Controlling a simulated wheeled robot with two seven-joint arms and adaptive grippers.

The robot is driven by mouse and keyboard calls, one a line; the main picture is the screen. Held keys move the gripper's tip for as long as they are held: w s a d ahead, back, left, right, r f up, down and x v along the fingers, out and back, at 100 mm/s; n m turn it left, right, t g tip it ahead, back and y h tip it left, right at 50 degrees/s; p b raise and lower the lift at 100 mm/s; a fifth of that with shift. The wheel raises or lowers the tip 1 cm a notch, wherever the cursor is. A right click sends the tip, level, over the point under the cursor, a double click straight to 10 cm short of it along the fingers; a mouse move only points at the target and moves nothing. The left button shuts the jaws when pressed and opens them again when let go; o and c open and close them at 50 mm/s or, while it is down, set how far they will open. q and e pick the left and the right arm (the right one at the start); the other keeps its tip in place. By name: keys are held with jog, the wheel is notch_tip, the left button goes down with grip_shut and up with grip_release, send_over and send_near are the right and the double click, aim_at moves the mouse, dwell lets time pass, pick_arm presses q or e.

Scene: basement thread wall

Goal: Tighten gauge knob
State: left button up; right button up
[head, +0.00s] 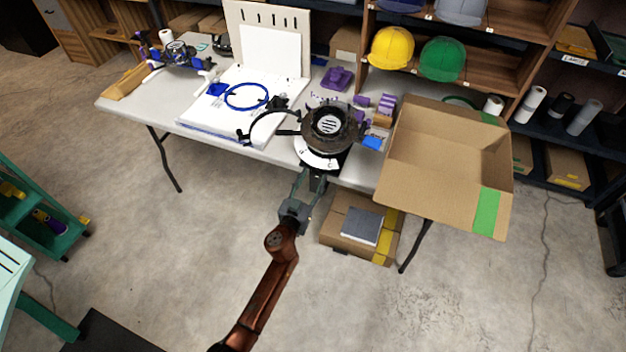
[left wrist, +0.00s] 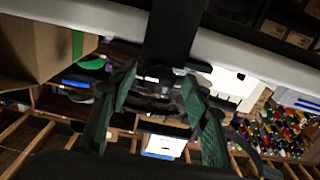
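A round black machine (head: 330,125) with a white scale plate (head: 318,158) below it stands at the table's front edge in the head view. I cannot make out the gauge knob; it may be hidden or too small. My left gripper (head: 314,180) reaches up from below, just in front of the scale plate. In the left wrist view my left gripper (left wrist: 160,76) has its two green fingers spread apart. A black upright bar (left wrist: 172,35) and dark parts show between and beyond them. I cannot tell whether the fingers touch anything. My right gripper is not in view.
An open cardboard box (head: 440,160) stands right of the machine and overhangs the table (head: 225,137). A blue ring (head: 246,97) lies on white sheets to the left. A closed box (head: 345,225) sits on the floor below.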

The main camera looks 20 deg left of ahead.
pick_arm(q)
jog(key=c, duration=1)
